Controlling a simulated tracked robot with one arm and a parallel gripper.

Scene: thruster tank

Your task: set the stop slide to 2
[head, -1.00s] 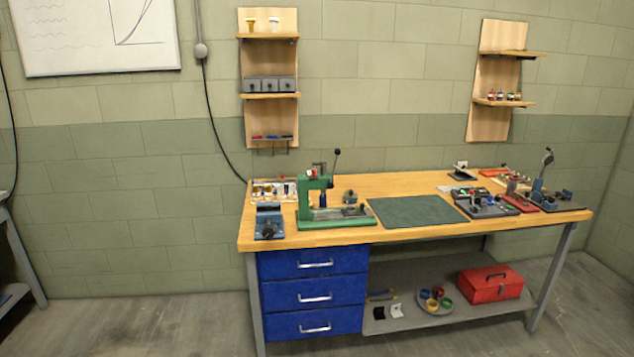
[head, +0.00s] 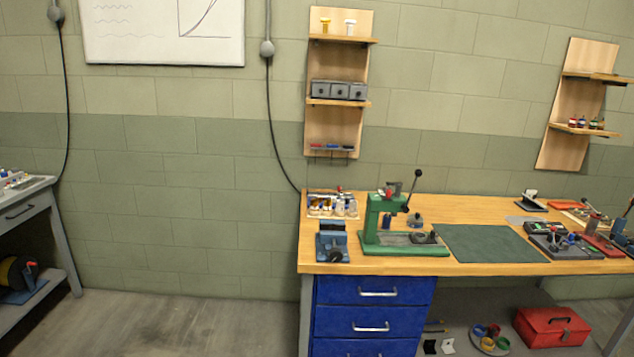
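I cannot pick out the stop slide or any number marks at this distance. A green lever press (head: 375,228) with a black-knobbed lever stands upright on the left part of the wooden workbench (head: 470,208). A dark round piece sits on its base plate. A blue vise-like device (head: 332,242) stands left of the press. A dark device with small coloured parts (head: 556,243) lies at the right of the bench, beside a red-based one (head: 603,246). My gripper is not in view.
A dark green mat (head: 490,243) lies bare mid-bench. Blue drawers (head: 372,318) are below, with a red toolbox (head: 553,326) on the lower shelf. Wall shelves (head: 336,103) hang above. Another grey bench (head: 28,212) stands at left. The floor (head: 180,318) between the benches is clear.

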